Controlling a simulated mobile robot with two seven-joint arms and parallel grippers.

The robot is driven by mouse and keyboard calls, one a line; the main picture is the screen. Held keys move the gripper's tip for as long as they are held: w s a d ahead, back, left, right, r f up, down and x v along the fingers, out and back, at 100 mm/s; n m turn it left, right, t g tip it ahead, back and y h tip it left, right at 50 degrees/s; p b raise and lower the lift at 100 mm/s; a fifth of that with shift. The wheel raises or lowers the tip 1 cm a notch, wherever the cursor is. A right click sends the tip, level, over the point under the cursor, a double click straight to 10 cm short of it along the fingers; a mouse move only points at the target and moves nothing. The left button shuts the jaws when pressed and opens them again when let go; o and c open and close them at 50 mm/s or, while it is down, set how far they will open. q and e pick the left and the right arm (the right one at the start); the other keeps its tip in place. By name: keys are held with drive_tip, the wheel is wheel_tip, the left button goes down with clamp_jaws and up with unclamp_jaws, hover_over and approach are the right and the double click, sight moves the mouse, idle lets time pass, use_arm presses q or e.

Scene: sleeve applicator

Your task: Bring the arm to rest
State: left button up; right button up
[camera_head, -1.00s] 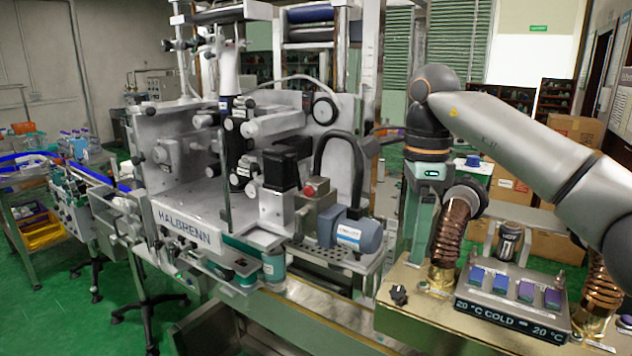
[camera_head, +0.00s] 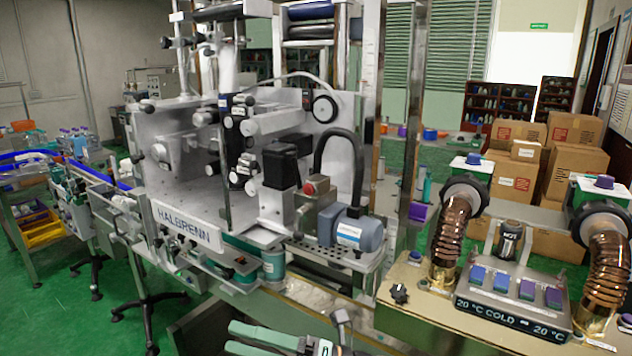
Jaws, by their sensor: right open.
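My right gripper (camera_head: 234,337) shows at the bottom edge of the head view, left of the middle. Its two green fingers point left and stand apart with nothing between them. Part of the wrist shows beside them; the rest of that arm is below the picture. The gripper is in front of the sleeve applicator (camera_head: 185,222), a grey machine lettered HALBRENN. My left gripper is not in view.
A tan bench (camera_head: 412,322) at the right carries a hot and cold block unit (camera_head: 510,315) and copper-coloured ribbed hoses (camera_head: 451,240). A conveyor (camera_head: 85,172) runs at the left. Cardboard boxes (camera_head: 575,172) stand behind the bench. Green floor (camera_head: 110,335) is open at lower left.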

drive_tip(key=d+f+m+t+h, duration=0.7)
drive_tip(key=d+f+m, duration=0.15)
drive_tip(key=m, duration=0.55)
drive_tip(key=d+f+m+t+h, duration=0.65)
drive_tip(key=f+m, duration=0.35)
drive_tip(key=m, duration=0.3)
drive_tip(key=s+d+f+m+g+h, duration=0.3)
drive_tip(key=s+d+f, duration=0.3)
drive_tip(key=s+f, duration=0.2)
drive_tip(key=s+d+f+m+g+h, duration=0.3)
drive_tip(key=s+d+f+m, duration=0.3)
drive_tip(key=s+f, duration=0.2)
drive_tip(key=shift+s+f+m, duration=0.25)
drive_tip(key=shift+s+m, duration=0.05)
drive_tip(key=shift+s, duration=0.5)
